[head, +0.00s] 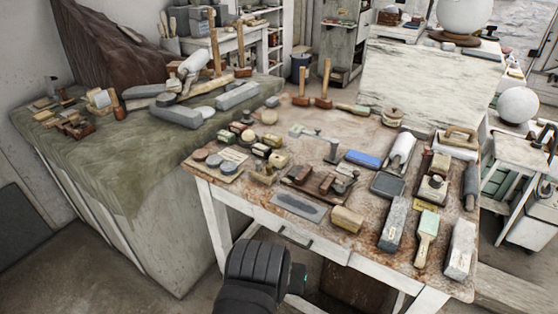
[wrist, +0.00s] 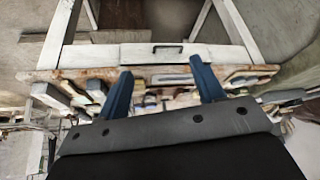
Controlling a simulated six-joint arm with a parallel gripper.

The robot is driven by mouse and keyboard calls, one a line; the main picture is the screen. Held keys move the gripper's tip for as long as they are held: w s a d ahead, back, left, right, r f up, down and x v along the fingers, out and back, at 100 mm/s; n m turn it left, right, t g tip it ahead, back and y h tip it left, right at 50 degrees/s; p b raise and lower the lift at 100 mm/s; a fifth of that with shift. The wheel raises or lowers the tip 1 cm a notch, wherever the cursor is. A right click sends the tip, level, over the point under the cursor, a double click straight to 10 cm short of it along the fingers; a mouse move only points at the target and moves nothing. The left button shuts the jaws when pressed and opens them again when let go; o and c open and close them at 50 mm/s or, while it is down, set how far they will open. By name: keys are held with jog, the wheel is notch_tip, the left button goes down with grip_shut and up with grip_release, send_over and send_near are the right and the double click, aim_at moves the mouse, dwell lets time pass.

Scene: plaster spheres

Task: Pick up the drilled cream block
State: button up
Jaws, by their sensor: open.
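A cream-tan block (head: 348,219) lies near the front edge of the worktable, right of a flat grey slab. It looks like the drilled cream block, but I cannot make out holes at this size. A smaller cream block (head: 278,160) lies farther back among small pieces. My gripper shows in the wrist view (wrist: 162,66) with two blue fingers spread apart and nothing between them. Beyond the fingers are the table's front edge and crowded top, seen upside down. In the head view my dark arm is low in front of the table; its fingertips are mostly hidden there.
The worktable (head: 228,184) is crowded with blocks, brushes and tools. A drawer handle (wrist: 167,48) is on the table front. A green-covered bench (head: 130,165) adjoins at left.

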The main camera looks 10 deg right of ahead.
jog(key=w+d+r+m+g, duration=0.1)
jog(key=w+d+r+m, duration=0.35)
jog(key=w, duration=0.65)
jog(key=h, duration=0.1)
send_over(279, 155)
jog(key=s+a, duration=0.5)
notch_tip(279, 155, down, 3)
jog(key=shift+g, duration=0.4)
jog(key=x, duration=1.1)
jog(key=shift+w+d, duration=0.15)
jog(key=shift+d, duration=0.05)
jog(key=shift+x, duration=2.7)
jog(key=shift+w+d+r, duration=0.1)
